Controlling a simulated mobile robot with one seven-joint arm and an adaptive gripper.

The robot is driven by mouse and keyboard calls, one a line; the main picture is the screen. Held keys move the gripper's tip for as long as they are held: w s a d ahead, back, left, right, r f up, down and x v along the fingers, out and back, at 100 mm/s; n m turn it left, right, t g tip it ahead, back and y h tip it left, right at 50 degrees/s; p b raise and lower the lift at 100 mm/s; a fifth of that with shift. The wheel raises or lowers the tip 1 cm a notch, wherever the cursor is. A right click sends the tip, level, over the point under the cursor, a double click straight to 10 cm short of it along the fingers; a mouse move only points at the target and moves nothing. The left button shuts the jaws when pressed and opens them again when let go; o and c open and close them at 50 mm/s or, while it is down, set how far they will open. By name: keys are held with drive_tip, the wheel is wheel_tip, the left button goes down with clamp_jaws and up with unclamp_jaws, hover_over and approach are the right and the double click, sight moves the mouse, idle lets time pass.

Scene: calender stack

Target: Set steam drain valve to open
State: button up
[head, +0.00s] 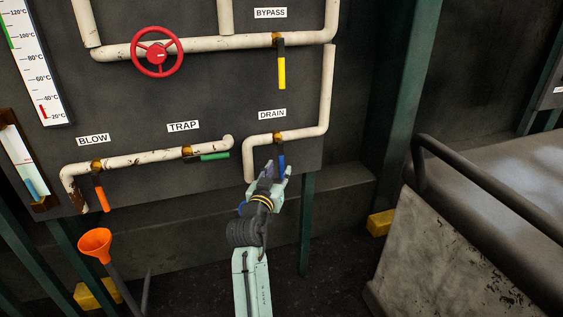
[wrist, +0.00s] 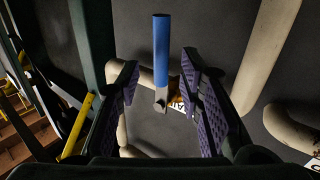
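The drain valve's blue lever (head: 281,162) hangs straight down from its brass body on the white pipe, under the DRAIN label (head: 271,114). In the wrist view the blue lever (wrist: 161,50) shows between the two purple-padded fingers of my gripper (wrist: 160,62). There is a gap on each side of it, so the fingers look open and do not grip it. In the head view my gripper (head: 279,170) is at the lever's lower end, partly hiding it. I cannot tell the exact depth between fingers and lever.
The BLOW valve's orange lever (head: 102,198), the TRAP valve's green lever (head: 214,157) and the BYPASS valve's yellow lever (head: 282,73) share the panel. A red handwheel (head: 158,52) is at upper left. A metal machine with a dark rail (head: 480,185) stands at right.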

sight(281, 166)
drive_tip(key=shift+p+x, duration=0.3)
drive_tip(key=shift+x, duration=1.85)
drive_tip(key=shift+a, duration=0.1)
drive_tip(key=shift+c, duration=0.3)
clamp_jaws()
